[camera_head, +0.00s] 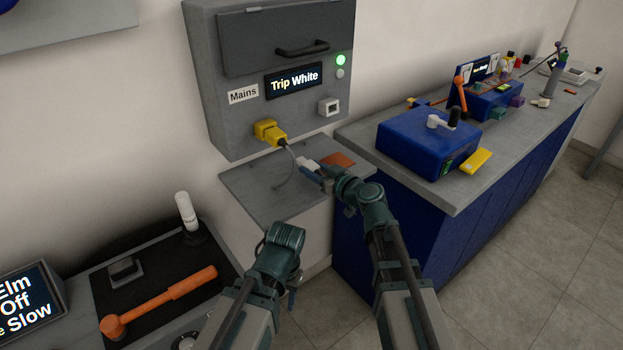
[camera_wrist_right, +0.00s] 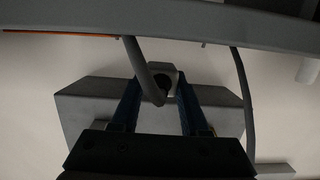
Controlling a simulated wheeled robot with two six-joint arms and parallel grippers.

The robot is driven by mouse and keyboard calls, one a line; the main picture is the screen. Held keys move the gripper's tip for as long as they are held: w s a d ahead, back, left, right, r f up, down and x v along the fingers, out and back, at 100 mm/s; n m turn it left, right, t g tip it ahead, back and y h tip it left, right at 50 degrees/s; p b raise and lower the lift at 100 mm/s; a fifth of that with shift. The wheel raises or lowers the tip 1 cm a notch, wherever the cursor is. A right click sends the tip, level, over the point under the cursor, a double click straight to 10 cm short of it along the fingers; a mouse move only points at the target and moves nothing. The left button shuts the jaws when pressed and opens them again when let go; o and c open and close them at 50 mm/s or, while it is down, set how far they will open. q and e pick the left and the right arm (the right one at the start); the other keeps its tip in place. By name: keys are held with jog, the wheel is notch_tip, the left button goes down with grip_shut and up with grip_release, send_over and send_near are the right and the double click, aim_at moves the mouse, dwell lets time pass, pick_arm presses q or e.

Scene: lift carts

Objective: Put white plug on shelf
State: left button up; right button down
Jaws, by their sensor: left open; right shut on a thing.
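The white plug (camera_head: 308,163) is in my right gripper (camera_head: 318,175), which is shut on it. In the head view they are over the right part of the grey shelf (camera_head: 245,186); I cannot tell whether the plug touches it. In the right wrist view the plug (camera_wrist_right: 161,68) shows between the two blue fingers (camera_wrist_right: 160,105), with a grey cable beside it. My left gripper (camera_head: 291,298) points down in front of the shelf, apart from it and mostly hidden by its own wrist; I see nothing in it.
An orange flat piece (camera_head: 338,159) lies on the shelf by the plug. Above, a yellow plug (camera_head: 269,132) with a grey cable sits in the panel (camera_head: 230,120), which has a white socket (camera_head: 329,107). A bench with a blue box (camera_head: 420,140) stands right; a hammer (camera_head: 160,302) lies lower left.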

notch_tip(320, 180, down, 3)
jog(key=shift+r+b, duration=0.15)
jog(key=shift+b, duration=0.75)
jog(key=shift+a, duration=0.1)
pick_arm(q)
jog(key=shift+a+f, duration=0.25)
jog(key=shift+f, duration=0.4)
jog(key=shift+a+f, duration=0.25)
jog(key=shift+f, duration=0.35)
pick_arm(e)
jog(key=shift+r, duration=0.1)
jog(key=shift+f, duration=0.25)
pick_arm(q)
jog(key=shift+f, duration=0.15)
pick_arm(e)
jog(key=shift+c, duration=2.1)
grip_release()
jog(key=shift+r, duration=0.2)
